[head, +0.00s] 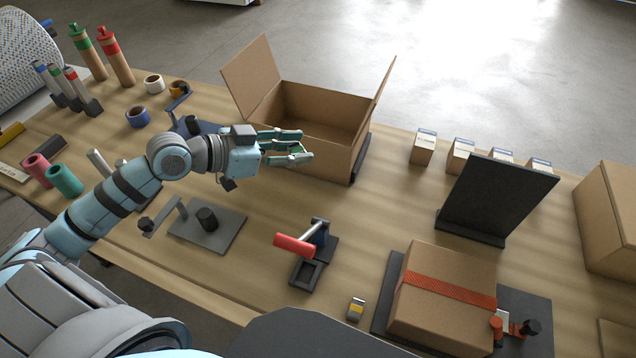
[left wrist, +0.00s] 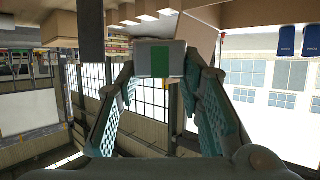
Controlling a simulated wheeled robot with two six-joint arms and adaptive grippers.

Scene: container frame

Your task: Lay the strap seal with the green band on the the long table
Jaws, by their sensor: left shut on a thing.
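The strap seal with the green band (left wrist: 161,60) is a small grey metal piece with a green stripe across its middle. It sits between the fingertips of my left gripper (left wrist: 163,72) in the left wrist view. In the head view my left gripper (head: 296,148) is shut and appears in front of the open cardboard box, above the table; the seal is hard to make out there behind the fingers. The long table (head: 385,208) is light wood and runs across the head view. My right gripper is not in view.
The open cardboard box (head: 330,152) stands behind my left gripper. A red-handled tool (head: 294,245), a seal with a yellow band (head: 356,309) and a strapped carton (head: 440,312) are nearer. A dark upright panel (head: 497,197) stands right. Bare wood lies between box and panel.

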